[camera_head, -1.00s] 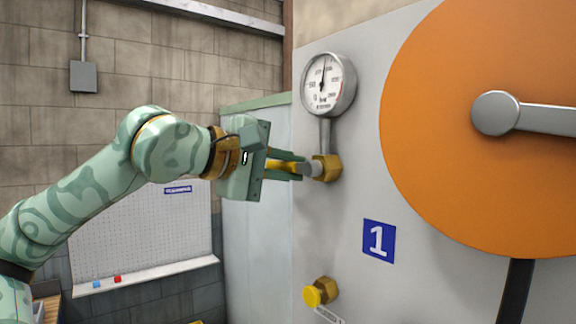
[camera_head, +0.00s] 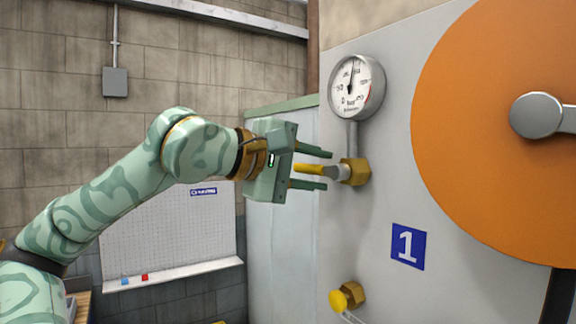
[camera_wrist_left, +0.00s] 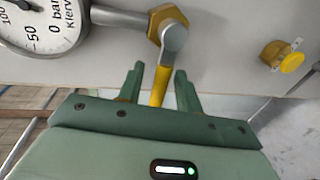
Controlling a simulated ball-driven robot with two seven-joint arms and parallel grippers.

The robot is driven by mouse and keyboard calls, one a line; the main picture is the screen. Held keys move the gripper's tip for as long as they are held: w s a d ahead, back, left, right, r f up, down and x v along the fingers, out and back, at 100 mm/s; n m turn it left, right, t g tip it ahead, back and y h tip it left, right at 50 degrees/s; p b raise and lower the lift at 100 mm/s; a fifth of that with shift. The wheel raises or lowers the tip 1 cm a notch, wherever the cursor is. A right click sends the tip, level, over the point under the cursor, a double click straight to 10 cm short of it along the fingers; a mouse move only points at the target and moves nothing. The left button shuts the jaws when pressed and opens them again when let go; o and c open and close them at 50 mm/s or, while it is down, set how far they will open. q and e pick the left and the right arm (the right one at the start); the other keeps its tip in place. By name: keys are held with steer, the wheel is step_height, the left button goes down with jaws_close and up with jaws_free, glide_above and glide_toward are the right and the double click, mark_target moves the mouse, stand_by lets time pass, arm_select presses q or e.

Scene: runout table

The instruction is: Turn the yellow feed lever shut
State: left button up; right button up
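The yellow feed lever (camera_head: 308,168) sticks out to the left from a grey hub on a brass valve fitting (camera_head: 355,172), below the gauge. It lies roughly level in the head view. My left gripper (camera_head: 320,169) is open, with one finger above the lever and one below, and gaps show on both sides. In the left wrist view the lever (camera_wrist_left: 160,87) runs between the two spread fingers of my left gripper (camera_wrist_left: 158,82). Its near end is hidden behind the gripper body. My right gripper is not in view.
A round pressure gauge (camera_head: 356,88) stands on a pipe above the valve. A yellow-capped brass fitting (camera_head: 346,298) sits lower on the grey panel (camera_head: 375,225). A large orange disc (camera_head: 470,130) is at the right.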

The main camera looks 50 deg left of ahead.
arm_select(q)
steer(key=b+v, duration=0.2)
steer(key=v, duration=0.1)
steer(key=b+v, duration=0.1)
steer(key=v, duration=0.1)
steer(key=shift+s+f, duration=0.2)
steer(key=shift+s, duration=0.1)
steer(key=b, duration=0.3)
glide_toward(310, 172)
steer(key=v, duration=0.5)
steer(key=shift+s+d+r, duration=0.1)
steer(key=shift+s+r, duration=0.15)
steer(key=shift+r, duration=0.1)
